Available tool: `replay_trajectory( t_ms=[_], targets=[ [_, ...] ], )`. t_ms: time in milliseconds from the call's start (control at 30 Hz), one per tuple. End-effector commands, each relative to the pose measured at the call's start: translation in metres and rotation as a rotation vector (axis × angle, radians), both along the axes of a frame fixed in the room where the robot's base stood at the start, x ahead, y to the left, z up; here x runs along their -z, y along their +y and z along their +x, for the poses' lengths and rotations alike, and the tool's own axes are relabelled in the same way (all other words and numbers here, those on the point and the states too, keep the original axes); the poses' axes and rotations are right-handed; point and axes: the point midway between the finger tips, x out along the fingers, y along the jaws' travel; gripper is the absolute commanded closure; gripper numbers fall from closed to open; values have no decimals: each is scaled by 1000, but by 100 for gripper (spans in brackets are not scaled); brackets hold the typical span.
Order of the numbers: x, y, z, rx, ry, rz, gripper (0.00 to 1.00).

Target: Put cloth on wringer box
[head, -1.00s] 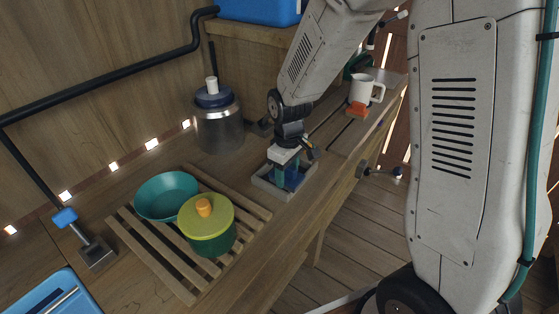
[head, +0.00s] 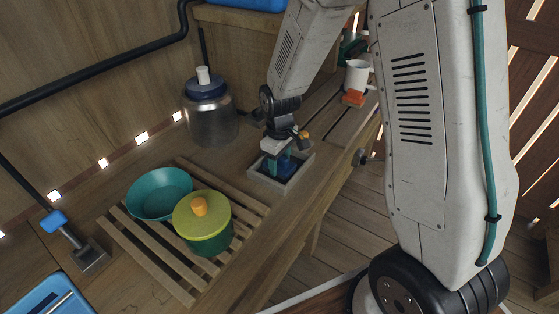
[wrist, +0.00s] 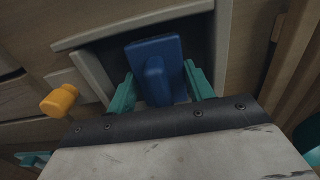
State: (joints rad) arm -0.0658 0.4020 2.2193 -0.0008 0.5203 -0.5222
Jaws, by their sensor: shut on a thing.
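My gripper (head: 279,166) points down into a shallow grey-rimmed tray (head: 265,185) on the wooden counter. In the wrist view its teal fingers (wrist: 158,72) are shut on a dark blue block (wrist: 153,50) with a raised ridge, one finger at each side. The block is over or in the dark inside of the tray, whose pale rim (wrist: 130,26) shows around it. I cannot tell whether it touches the tray floor. Nothing else looks like a cloth, and I cannot tell whether the blue block is one. No box is clearly a wringer box.
A teal bowl (head: 159,193) and a green lidded pot (head: 203,226) stand on a slatted rack (head: 150,262), left of the tray. A metal jar (head: 211,125) stands behind. A white mug (head: 357,76) is at the far right. The counter's front edge is close to the tray.

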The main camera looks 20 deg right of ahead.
Motion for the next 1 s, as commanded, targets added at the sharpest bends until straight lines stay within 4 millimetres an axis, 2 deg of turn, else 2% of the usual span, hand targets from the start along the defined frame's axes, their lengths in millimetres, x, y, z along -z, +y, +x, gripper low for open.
replay_trajectory(
  t_ms=[67, 100, 167, 433, 567, 1000],
  targets=[
    [3, 0, 0, 0, 1, 0, 76],
    [3, 0, 0, 0, 1, -1, 40],
    [2, 0, 0, 0, 0, 0, 26],
    [2, 0, 0, 0, 0, 0, 26],
    [-8, 0, 1, 0, -4, 0, 26],
    [-95, 0, 1, 0, -4, 1, 26]
  ],
)
